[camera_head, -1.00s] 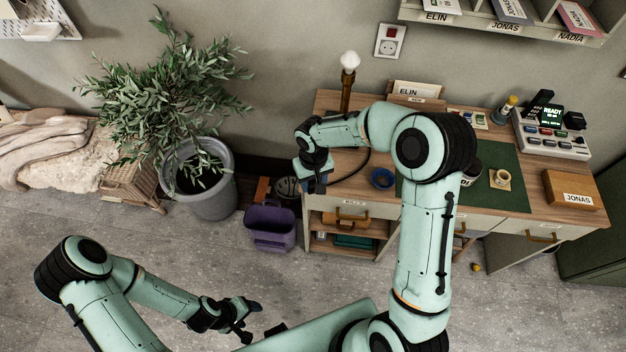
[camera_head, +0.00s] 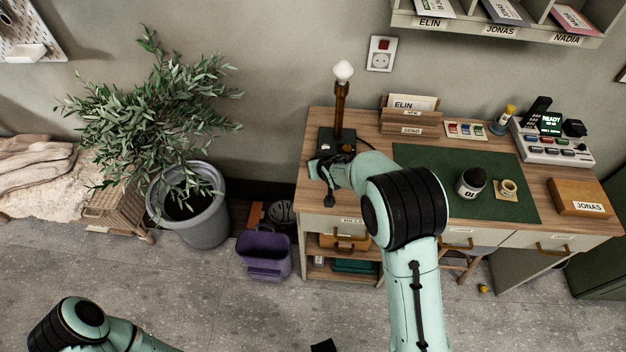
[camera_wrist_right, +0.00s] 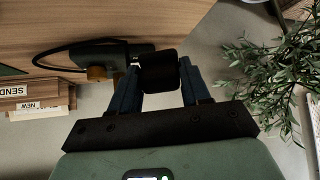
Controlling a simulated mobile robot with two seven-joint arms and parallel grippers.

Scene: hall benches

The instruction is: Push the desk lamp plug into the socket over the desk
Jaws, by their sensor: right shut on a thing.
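The desk lamp (camera_head: 341,108), with a brass stem, pale bulb and dark base, stands at the desk's left back. The socket (camera_head: 380,61) is on the wall above the desk, in a white plate with a red switch over it; nothing is in it. In the right wrist view my right gripper (camera_wrist_right: 158,80) is shut on a black block, the plug (camera_wrist_right: 158,70). Beside it show the lamp base (camera_wrist_right: 110,55) and a looped black cable (camera_wrist_right: 45,52). In the head view my right arm reaches the desk's left end; its wrist hides the plug.
Card holders (camera_head: 410,122) stand behind the green mat (camera_head: 430,160). Shelves (camera_head: 500,25) hang upper right. A potted plant (camera_head: 190,215) and purple bin (camera_head: 265,253) stand left of the desk.

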